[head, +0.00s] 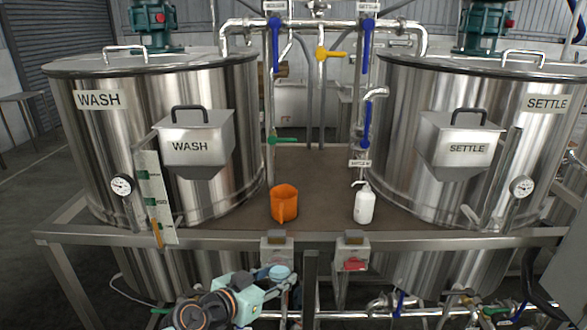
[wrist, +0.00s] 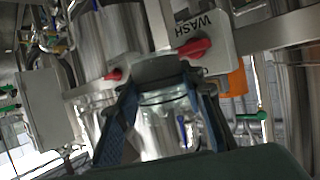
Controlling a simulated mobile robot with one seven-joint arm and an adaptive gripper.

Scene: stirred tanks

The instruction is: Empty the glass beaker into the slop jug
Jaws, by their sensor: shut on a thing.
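The orange slop jug (head: 284,204) stands upright on the brown deck between the two tanks, its handle facing the front. My gripper (head: 268,281) is low in front of the deck's front rail, below and apart from the jug. It is shut on the clear glass beaker (head: 281,272), whose pale round top shows in the head view. In the wrist view, the blue fingers of my gripper (wrist: 163,104) flank the glass beaker (wrist: 163,128). I cannot tell how much liquid is in it. A piece of orange, likely the jug (wrist: 237,82), shows beyond.
A white bottle (head: 364,205) stands right of the jug. The front rail (head: 205,238) and two switch boxes, one with a red knob (head: 354,265), lie between my gripper and the deck. WASH (head: 90,140) and SETTLE (head: 400,140) tanks flank the deck.

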